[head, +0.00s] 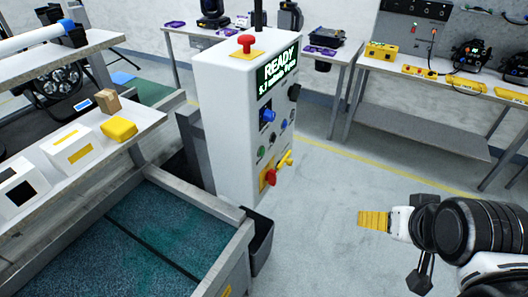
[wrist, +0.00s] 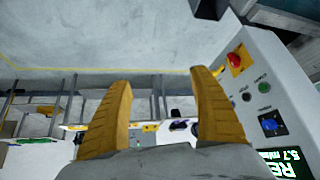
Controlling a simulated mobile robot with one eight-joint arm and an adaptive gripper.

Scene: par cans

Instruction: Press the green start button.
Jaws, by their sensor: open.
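The green button (head: 261,152) is a small round button on the front panel of a white control box (head: 229,125), below a blue knob (head: 267,115) and above a red switch on yellow (head: 271,177). In the wrist view, turned about upside down, the green button (wrist: 262,87) shows at the right, outside my fingers. My gripper (head: 359,219) has yellow fingers and is to the right of the box, apart from it. In the wrist view my gripper (wrist: 161,79) is open, with nothing between its fingers.
The box has a lit READY screen (head: 278,72), a red button on yellow (head: 246,44) on top, and a yellow handle (head: 286,159) sticking out low. A teal-floored bench (head: 150,225) lies to the left. Clear floor (head: 325,200) lies between box and gripper.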

